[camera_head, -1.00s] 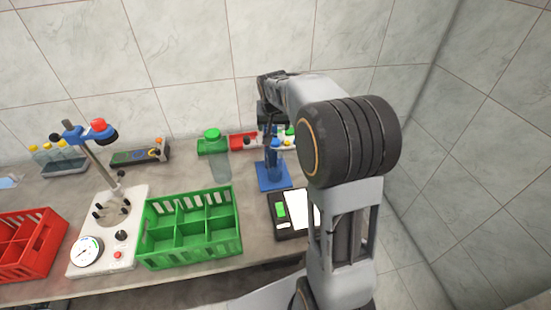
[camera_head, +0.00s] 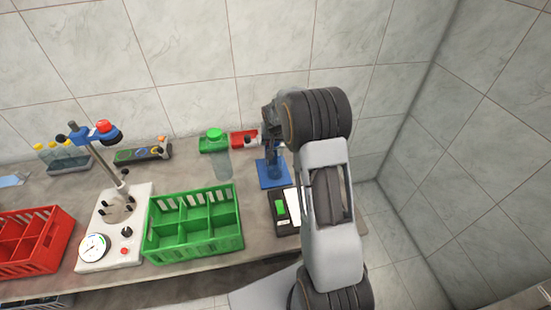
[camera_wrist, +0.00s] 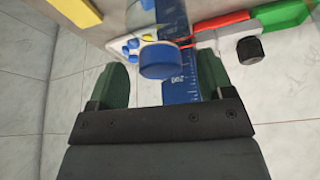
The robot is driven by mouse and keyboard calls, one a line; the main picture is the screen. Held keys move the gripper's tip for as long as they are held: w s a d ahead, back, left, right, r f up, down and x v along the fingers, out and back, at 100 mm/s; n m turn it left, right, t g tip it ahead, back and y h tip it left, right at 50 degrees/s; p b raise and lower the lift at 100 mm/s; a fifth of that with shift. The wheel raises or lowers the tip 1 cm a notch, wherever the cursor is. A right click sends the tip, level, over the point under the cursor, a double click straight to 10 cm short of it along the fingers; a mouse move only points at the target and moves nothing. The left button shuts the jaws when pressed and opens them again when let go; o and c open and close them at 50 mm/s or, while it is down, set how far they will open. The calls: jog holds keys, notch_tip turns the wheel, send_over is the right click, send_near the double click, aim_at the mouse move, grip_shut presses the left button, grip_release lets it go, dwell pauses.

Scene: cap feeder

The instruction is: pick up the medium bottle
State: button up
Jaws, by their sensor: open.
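A blue-capped bottle, likely the medium one, shows in the wrist view by its round blue cap (camera_wrist: 160,60); its body is mostly hidden. My gripper (camera_wrist: 163,68) is open, with a green finger on either side of the cap and a gap on both sides.
A green divided crate (camera_head: 243,240) and a white device with a gauge (camera_head: 92,248) stand at the front. A red crate (camera_head: 62,232) is at the left. A black-and-white device (camera_head: 281,212) sits right of the green crate. Red and green trays (camera_head: 240,138) lie by the wall.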

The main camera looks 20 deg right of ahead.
jog(key=shift+x, duration=0.8)
grip_shut()
